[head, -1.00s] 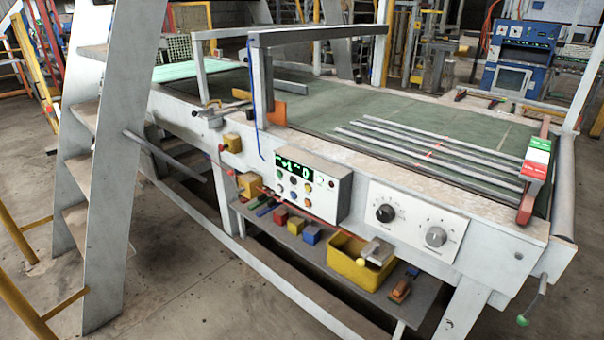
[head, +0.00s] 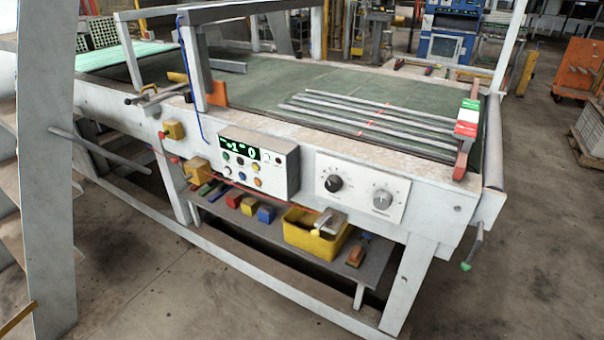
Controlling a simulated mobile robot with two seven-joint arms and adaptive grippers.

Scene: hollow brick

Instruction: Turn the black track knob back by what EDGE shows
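The black track knob (head: 333,183) sits on a white panel (head: 357,187) on the machine's front side. A grey knob (head: 382,199) is to its right on the same panel. A display box (head: 258,161) to the left of the panel has a lit green readout (head: 238,150) that seems to read "-1 0". Its small label is too small to read, so I cannot tell which part is EDGE. Coloured buttons sit below the readout. Neither of my grippers is in view.
Below the panel, a grey shelf (head: 375,272) holds a yellow bin (head: 300,236), coloured blocks and a brush. A crank with a green handle (head: 466,266) sticks out at the right corner. A grey ladder (head: 48,180) stands at the left. The floor in front is clear.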

